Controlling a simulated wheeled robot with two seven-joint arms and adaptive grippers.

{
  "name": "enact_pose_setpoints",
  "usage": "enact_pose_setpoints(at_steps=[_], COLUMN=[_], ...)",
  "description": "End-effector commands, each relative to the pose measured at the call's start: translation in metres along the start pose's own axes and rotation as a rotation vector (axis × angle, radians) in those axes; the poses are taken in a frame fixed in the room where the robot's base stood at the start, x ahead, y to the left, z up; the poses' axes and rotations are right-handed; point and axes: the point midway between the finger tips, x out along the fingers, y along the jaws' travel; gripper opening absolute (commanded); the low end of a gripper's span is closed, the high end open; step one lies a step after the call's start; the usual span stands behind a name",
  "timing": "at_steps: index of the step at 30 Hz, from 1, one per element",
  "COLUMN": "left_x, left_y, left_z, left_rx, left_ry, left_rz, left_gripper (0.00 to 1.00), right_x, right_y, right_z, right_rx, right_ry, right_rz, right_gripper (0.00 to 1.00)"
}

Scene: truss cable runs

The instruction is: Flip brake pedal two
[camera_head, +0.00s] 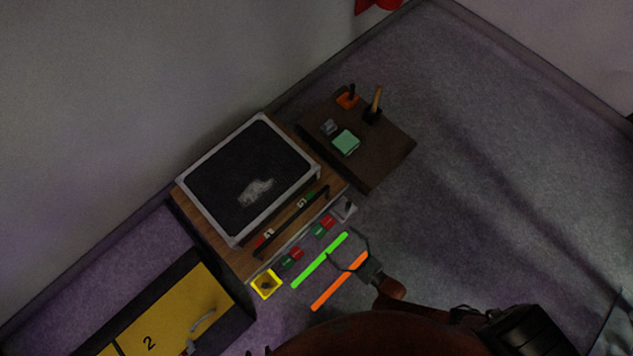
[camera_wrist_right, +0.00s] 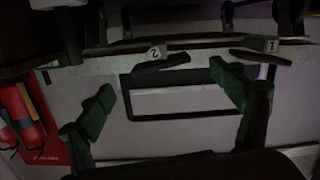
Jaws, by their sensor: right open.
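In the right wrist view a small tag marked 2 (camera_wrist_right: 155,52) sits on a rail, with a black lever (camera_wrist_right: 160,73) just below it. A tag marked 1 (camera_wrist_right: 272,46) and a second black lever (camera_wrist_right: 260,57) are to its right. My right gripper (camera_head: 350,254) is open and empty in front of the wooden unit (camera_head: 230,258). Its green-padded fingers (camera_wrist_right: 166,104) stand wide apart in the wrist view, below the levers, touching neither as far as I can see. In the head view the tags are small and hard to read. My left gripper is not in view.
A black bar handle (camera_head: 292,222) runs along the unit's front, below a dark framed panel (camera_head: 250,175). Red and green blocks (camera_head: 292,257), a yellow box (camera_head: 265,284), and green (camera_head: 320,260) and orange (camera_head: 340,281) strips lie nearby. A yellow cabinet (camera_head: 175,320) stands lower left. Carpet at right is clear.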

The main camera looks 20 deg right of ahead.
Motion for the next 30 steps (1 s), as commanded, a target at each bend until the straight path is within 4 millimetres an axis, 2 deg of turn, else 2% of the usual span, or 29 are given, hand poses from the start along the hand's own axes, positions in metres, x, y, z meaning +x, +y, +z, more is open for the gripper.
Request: enact_pose_setpoints(at_steps=[1, 8, 21, 30], left_x=[0.004, 0.003, 0.006, 0.005], left_y=[0.002, 0.006, 0.004, 0.004], left_z=[0.001, -0.014, 0.000, 0.001], left_rx=[-0.007, -0.011, 0.020, 0.026], left_ry=[0.003, 0.039, 0.110, 0.128], left_rz=[0.005, 0.014, 0.031, 0.035], left_gripper=[0.40, 0.40, 0.40, 0.40], right_x=[0.002, 0.017, 0.078, 0.088], right_y=[-0.004, -0.002, 0.000, 0.000], right_z=[0.009, 0.001, -0.003, -0.005], right_rx=[0.003, -0.001, 0.000, -0.002], right_ry=[0.016, 0.069, 0.067, 0.066], right_rz=[0.003, 0.021, 0.021, 0.020], right_gripper=[0.85, 0.85, 0.85, 0.85])
